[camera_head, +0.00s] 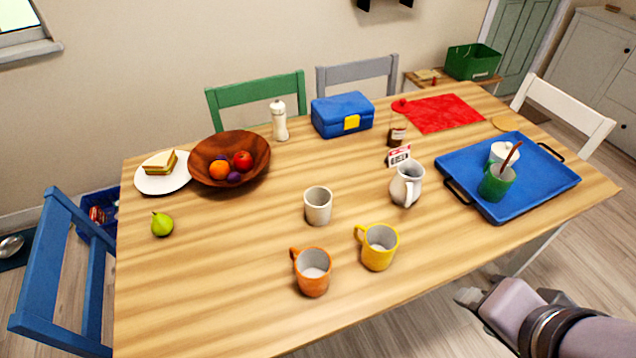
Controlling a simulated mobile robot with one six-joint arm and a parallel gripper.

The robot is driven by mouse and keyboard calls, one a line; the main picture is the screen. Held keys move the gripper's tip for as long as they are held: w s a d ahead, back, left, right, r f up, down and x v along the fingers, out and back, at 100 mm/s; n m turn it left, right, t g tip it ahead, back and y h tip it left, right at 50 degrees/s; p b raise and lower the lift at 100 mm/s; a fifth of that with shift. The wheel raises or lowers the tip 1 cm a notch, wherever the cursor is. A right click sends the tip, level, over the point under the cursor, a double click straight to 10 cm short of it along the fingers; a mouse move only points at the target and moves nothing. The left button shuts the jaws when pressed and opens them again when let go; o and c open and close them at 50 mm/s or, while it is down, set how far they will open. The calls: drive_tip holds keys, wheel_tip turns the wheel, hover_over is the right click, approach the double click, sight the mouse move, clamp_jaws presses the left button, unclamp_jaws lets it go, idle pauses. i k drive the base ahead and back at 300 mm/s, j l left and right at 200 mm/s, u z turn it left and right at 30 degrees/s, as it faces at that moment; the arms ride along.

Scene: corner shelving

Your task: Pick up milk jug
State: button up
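A white milk jug (407,184) stands upright on the wooden table (235,253), right of the middle. Its spout and handle show at its upper part. A small white and red card or box (399,156) stands just behind it. My gripper (466,298) is at the lower right, in front of the table's near edge and well apart from the jug. The gripper end is small and dark in the picture, and I cannot tell whether its fingers are open or shut. No object shows in it.
A yellow mug (377,247), an orange mug (312,272) and a pale cup (318,206) stand left of the jug. A blue tray (480,200) with a green mug (496,183) and a white pot lies to its right. Table between jug and near right edge is bare.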

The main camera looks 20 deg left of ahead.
sight(404, 191)
drive_tip(key=u, duration=0.55)
drive_tip(key=i+l, duration=0.15)
drive_tip(key=l, duration=0.15)
drive_tip(key=i+l, duration=0.15)
drive_tip(key=l, duration=0.2)
drive_tip(key=i+l, duration=0.15)
drive_tip(key=l, duration=0.15)
drive_tip(key=i+l, duration=0.2)
drive_tip(key=l, duration=0.15)
